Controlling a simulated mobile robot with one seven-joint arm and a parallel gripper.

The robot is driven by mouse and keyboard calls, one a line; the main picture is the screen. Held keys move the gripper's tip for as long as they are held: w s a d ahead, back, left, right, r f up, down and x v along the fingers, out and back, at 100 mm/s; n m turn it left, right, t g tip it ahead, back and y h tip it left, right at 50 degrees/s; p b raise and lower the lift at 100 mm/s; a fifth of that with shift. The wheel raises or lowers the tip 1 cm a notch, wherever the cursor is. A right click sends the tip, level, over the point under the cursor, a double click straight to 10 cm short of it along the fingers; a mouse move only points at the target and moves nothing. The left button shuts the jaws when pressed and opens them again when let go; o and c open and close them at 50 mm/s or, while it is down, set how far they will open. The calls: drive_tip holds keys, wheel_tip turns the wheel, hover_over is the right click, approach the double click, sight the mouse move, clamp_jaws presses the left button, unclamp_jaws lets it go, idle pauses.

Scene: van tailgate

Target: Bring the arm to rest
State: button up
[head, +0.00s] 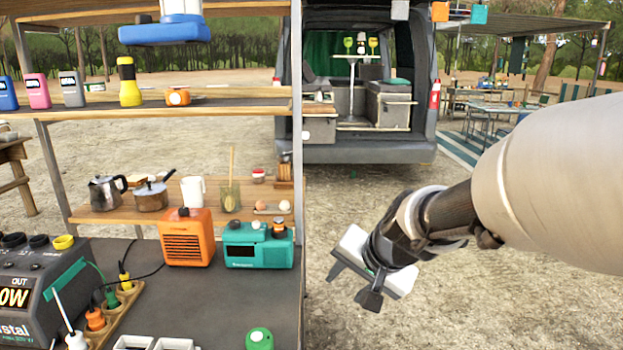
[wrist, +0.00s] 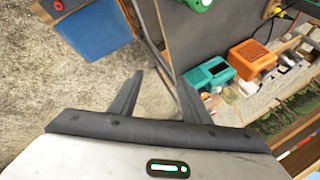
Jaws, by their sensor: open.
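My gripper (head: 350,286) is open and empty in the head view. It hangs over the gravel, to the right of the workbench edge, on my outstretched arm. In the wrist view my gripper (wrist: 158,98) shows its two fingers spread apart, with gravel and the bench edge beyond them. Nothing is between the fingers.
The dark workbench (head: 215,305) at left holds an orange radio (head: 186,238), a teal radio (head: 258,246) and a green round object (head: 260,339) near its right edge. A post (head: 297,130) rises there. A van (head: 365,148) stands behind. Open gravel (head: 450,310) lies at right.

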drive_tip(key=s+d+r+n+h, duration=0.1)
drive_tip(key=s+d+r+n, duration=0.2)
drive_tip(key=s, duration=0.7)
drive_tip(key=s+d+r+n+h, duration=0.2)
drive_tip(key=s+d+r+n, duration=0.15)
drive_tip(key=s, duration=0.55)
wheel_tip(320, 180, up, 20)
drive_tip(key=p, duration=2.1)
drive_tip(key=shift+s+d+r+m+g, duration=0.2)
drive_tip(key=shift+s+m+g, duration=0.1)
drive_tip(key=shift+m+g, duration=0.1)
